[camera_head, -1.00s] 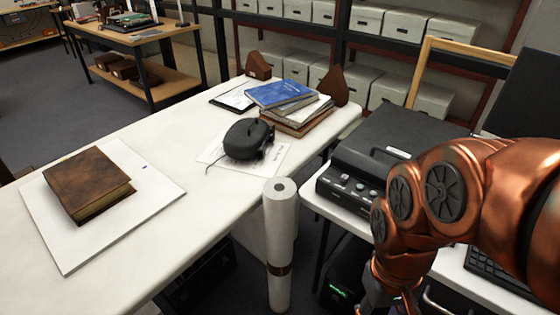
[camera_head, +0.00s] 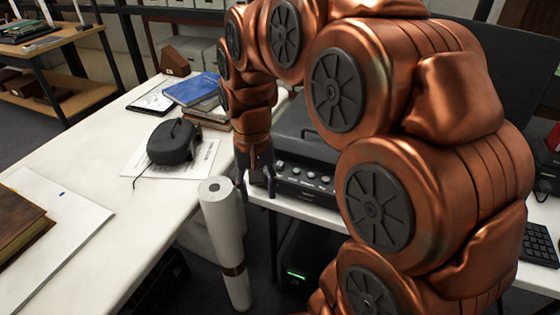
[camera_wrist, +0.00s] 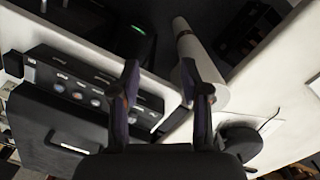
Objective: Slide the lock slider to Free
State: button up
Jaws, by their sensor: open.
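The black flatbed machine (camera_head: 297,127) stands on the white side table, partly hidden behind my arm. Its front panel (camera_head: 305,178) carries a row of knobs or buttons. The wrist view also shows this panel (camera_wrist: 78,88) at left, with several round controls and small labels. I cannot make out which control is the lock slider, nor its position. My gripper (camera_head: 257,190) points down at the left end of the panel, fingers apart. In the wrist view my gripper (camera_wrist: 160,68) is open and empty, with the panel left of the fingers. I cannot tell whether it touches anything.
A white paper roll (camera_head: 222,230) stands upright just left of my gripper. A black corded device (camera_head: 173,142) lies on paper on the white worktable (camera_head: 110,170). A computer tower (camera_head: 300,258) with a green light is below. A keyboard (camera_head: 540,243) sits at right.

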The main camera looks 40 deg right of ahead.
jog(key=w+d+m, duration=0.3)
jog(key=w+d, duration=0.4)
jog(key=w, duration=0.1)
jog(key=m+t+b, duration=0.1)
jog(key=m, duration=0.3)
send_over(280, 163)
notch_tip(280, 163, down, 2)
jog(key=shift+f, duration=3.85)
grip_shut()
